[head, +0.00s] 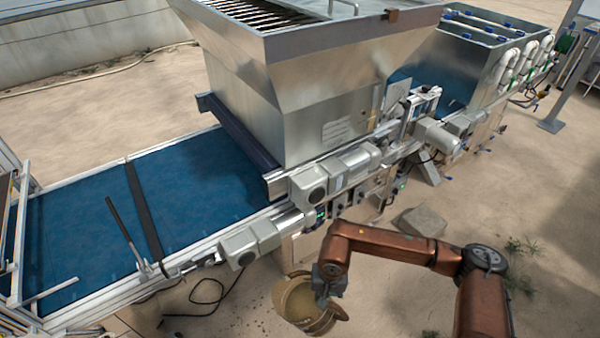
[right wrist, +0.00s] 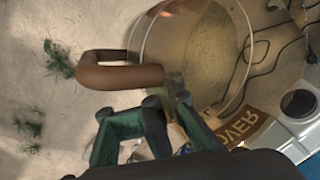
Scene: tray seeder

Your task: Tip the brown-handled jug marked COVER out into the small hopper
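The jug (head: 281,300) is a round tan vessel low in the head view, its open top showing tan material inside. In the right wrist view, its brown looped handle (right wrist: 112,76) and brown COVER label (right wrist: 240,126) show. My right gripper (head: 326,296) is at the jug's right side in the head view. In the right wrist view its green fingers (right wrist: 166,98) are at the handle's near end; whether they clamp it is unclear. A smaller open-topped metal box (head: 478,45) stands at upper right; I cannot tell if it is the small hopper. My left gripper is out of view.
A large metal hopper (head: 320,110) stands over the blue conveyor belt (head: 190,185). Motors (head: 310,187) jut from the line's near side. A grey block (head: 420,221) lies on the sandy floor, with a black cable (head: 207,302) left of the jug. The floor at right is mostly open.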

